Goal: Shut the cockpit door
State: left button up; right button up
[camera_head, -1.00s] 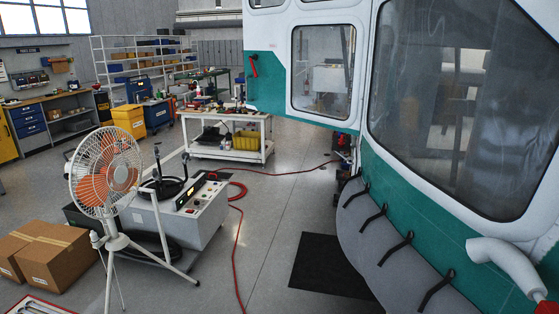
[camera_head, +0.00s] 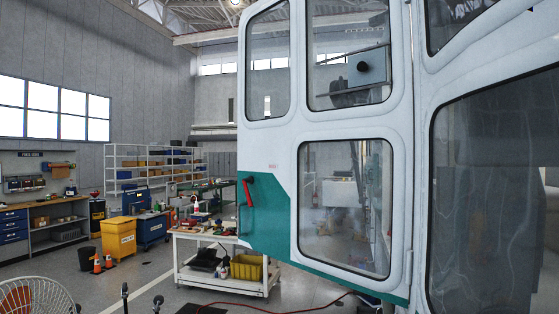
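The cockpit door (camera_head: 275,145) fills the middle of the head view. It is white above and teal below, with several windows, and stands swung open from the helicopter body (camera_head: 418,150) on its right. A red handle (camera_head: 247,190) sits near the door's free left edge, on the teal part. The cockpit opening itself is not clearly seen from here. Neither of my grippers is in view.
A white work cart (camera_head: 228,283) with tools and a yellow bin stands behind the door's lower left. A fan (camera_head: 35,297) is at the bottom left. Yellow (camera_head: 118,238) and blue cabinets, cones and shelves stand farther back. Open floor lies between.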

aim_at(331, 164)
jog(key=i+j+u, duration=0.1)
jog(key=i+u, duration=0.25)
jog(key=i, duration=0.35)
jog(key=i+l+u, duration=0.1)
jog(key=i+u, duration=0.3)
jog(key=i, duration=0.25)
jog(key=i+z, duration=0.15)
jog(key=z, duration=0.25)
jog(key=i+z, duration=0.1)
jog(key=z, duration=0.3)
jog(key=i+j+z, duration=0.1)
jog(key=z, duration=0.25)
